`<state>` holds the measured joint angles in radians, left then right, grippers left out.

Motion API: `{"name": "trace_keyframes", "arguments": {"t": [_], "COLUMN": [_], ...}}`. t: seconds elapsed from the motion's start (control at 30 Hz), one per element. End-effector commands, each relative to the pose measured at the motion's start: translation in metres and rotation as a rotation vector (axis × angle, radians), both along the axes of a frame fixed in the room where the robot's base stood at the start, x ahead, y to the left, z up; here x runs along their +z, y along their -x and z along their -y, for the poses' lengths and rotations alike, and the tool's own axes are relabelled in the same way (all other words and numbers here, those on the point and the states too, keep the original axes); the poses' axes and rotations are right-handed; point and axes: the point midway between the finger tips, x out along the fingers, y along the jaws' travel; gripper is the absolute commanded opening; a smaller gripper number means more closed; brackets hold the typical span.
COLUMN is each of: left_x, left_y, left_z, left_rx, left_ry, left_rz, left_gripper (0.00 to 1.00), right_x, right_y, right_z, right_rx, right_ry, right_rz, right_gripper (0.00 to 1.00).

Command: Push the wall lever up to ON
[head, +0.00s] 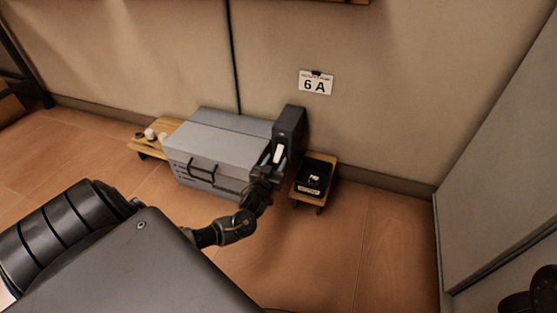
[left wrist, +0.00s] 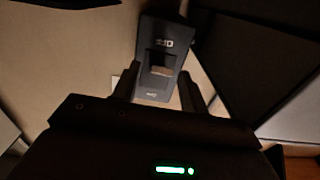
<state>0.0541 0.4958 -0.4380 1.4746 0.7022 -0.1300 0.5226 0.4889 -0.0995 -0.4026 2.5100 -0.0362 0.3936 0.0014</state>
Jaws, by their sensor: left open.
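The dark wall switch box (head: 290,124) stands at the right end of a grey metal case, against the wall. A pale lever (head: 278,153) shows low on its front. My left gripper (head: 270,170) is just in front of the lever, and in the head view I cannot tell whether it touches it. The open fingers of the left gripper (left wrist: 157,88) stand to either side of the box's lower part. The small lettering is not clearly readable.
The grey case (head: 215,140) with a handle is left of the switch box. A small wooden stand (head: 328,163) with a black tray (head: 313,177) is close on the right. A wooden bench (head: 172,127) with small items is at left.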

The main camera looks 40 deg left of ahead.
Motion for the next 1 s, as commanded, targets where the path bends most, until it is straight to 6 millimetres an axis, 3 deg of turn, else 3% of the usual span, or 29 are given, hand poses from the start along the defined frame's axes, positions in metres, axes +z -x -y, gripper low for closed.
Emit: {"name": "trace_keyframes", "arguments": {"t": [0.2, 0.57, 0.9, 1.0], "left_x": [-0.002, 0.000, 0.000, 0.000], "left_y": [-0.024, -0.029, -0.029, -0.029], "left_z": [-0.009, -0.010, -0.010, -0.010], "left_rx": [0.000, -0.001, -0.001, -0.001], "left_ry": [-0.001, -0.001, -0.001, -0.001], "left_rz": [0.001, 0.000, 0.000, -0.001], "left_gripper": [0.44, 0.44, 0.02, 0.00], "right_x": [0.003, 0.006, 0.006, 0.006], "right_y": [0.004, 0.005, 0.005, 0.005], "right_z": [0.000, 0.000, 0.000, 0.000], "right_rx": [0.009, 0.012, 0.013, 0.013], "right_ry": [-0.020, -0.024, -0.024, -0.024], "right_rz": [0.018, 0.019, 0.019, 0.019], "right_gripper": [0.00, 0.00, 0.00, 0.00]}}
